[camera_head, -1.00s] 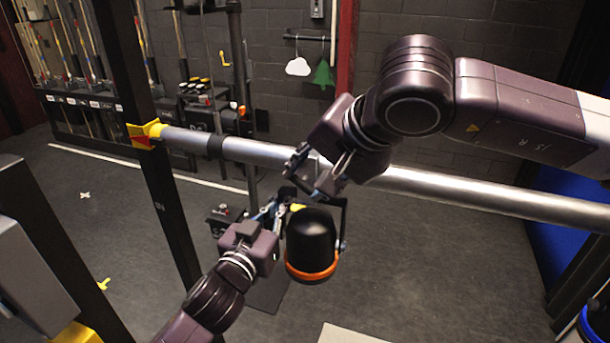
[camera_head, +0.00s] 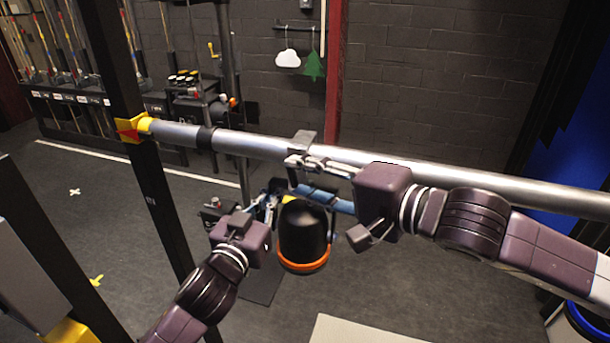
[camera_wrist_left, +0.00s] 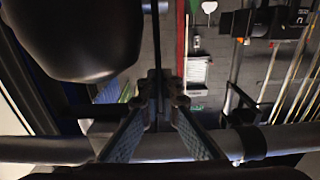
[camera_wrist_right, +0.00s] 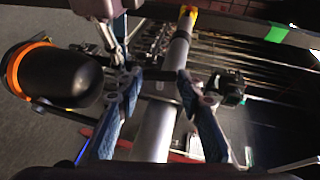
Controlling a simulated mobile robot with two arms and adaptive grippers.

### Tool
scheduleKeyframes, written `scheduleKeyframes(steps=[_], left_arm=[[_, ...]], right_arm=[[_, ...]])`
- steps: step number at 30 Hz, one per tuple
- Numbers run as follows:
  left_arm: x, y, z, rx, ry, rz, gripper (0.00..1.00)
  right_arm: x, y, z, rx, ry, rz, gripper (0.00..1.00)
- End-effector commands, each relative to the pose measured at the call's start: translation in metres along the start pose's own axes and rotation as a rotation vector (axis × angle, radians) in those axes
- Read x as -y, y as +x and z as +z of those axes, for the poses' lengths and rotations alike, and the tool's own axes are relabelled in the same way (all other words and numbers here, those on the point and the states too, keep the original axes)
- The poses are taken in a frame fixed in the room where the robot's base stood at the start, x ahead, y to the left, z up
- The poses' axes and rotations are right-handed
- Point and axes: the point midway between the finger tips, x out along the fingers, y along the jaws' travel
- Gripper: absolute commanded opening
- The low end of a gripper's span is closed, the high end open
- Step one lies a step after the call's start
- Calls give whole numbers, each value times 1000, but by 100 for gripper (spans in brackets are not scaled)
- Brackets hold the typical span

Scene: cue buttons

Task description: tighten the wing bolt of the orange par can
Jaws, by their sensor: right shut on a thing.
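The par can (camera_head: 303,232) is black with an orange rim (camera_head: 303,267) and hangs below the silver pipe. Its grey clamp (camera_head: 304,140) sits over the pipe. In the right wrist view the can (camera_wrist_right: 58,75) is at the left. My right gripper (camera_head: 293,176) reaches in from the right, just under the clamp, and is shut on the wing bolt, which its fingers mostly hide. Its fingertips (camera_wrist_right: 158,84) show a dark piece between them. My left gripper (camera_head: 264,203) is beside the can's left side; its fingertips (camera_wrist_left: 163,88) are close together, and I cannot tell whether they grip anything.
The pipe (camera_head: 420,178) runs across the view from a yellow bracket (camera_head: 132,129) on a dark post (camera_head: 150,180). A pale board (camera_head: 355,331) lies on the floor in front. A tool rack stands at the back left. The floor below the can is mostly clear.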

Motion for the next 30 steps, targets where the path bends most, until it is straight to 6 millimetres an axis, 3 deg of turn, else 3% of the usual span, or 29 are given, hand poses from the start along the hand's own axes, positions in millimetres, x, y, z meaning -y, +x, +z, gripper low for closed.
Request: scheduleKeyframes(steps=[30], left_arm=[[-3,0,-1,-2,-1,7,0]], right_arm=[[-20,8,4,3,278,-643,10]])
